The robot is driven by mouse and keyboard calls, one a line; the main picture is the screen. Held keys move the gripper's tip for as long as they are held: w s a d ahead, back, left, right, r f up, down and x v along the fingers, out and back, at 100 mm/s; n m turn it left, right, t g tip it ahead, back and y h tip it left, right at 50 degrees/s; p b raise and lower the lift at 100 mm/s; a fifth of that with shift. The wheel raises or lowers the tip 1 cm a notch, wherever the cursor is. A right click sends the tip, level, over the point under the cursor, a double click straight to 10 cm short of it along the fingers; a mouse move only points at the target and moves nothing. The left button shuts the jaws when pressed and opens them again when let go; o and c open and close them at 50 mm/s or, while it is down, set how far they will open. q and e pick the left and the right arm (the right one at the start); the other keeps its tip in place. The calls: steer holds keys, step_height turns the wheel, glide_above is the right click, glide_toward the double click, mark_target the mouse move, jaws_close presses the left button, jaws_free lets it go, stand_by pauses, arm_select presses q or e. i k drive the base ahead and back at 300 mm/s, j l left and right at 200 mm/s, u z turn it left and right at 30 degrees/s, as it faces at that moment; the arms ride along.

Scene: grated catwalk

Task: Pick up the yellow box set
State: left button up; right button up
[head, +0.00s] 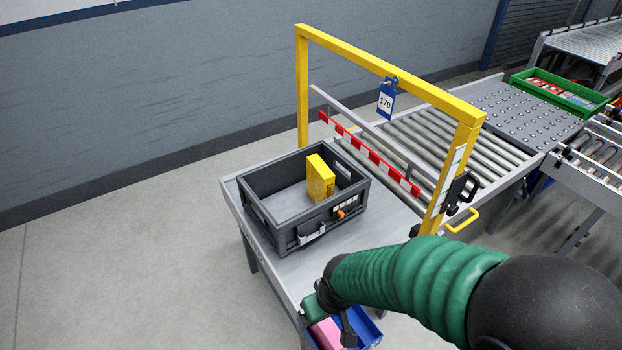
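The yellow box set (320,178) stands upright inside a dark grey crate (283,233), toward its right side. The crate rests on a grey metal table. My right arm, in a green sleeve, comes in from the right. Its gripper (341,322) is at the bottom of the view, below and apart from the crate, over a blue bin. The arm partly hides the gripper, so I cannot tell whether its fingers are open or shut. My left gripper is not in view.
A yellow frame (303,92) with a blue 170 tag (386,99) stands behind the crate, before a roller conveyor (430,137). A red-and-white bar (368,152) runs beside the crate. The blue bin (367,328) holds a pink item (326,334). Floor at left is clear.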

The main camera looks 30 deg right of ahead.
mark_target(320, 179)
steer(key=k+l+z, duration=0.15)
steer(key=z, duration=0.3)
steer(key=k+l+z, duration=0.25)
steer(key=z, duration=0.15)
steer(key=k, duration=0.05)
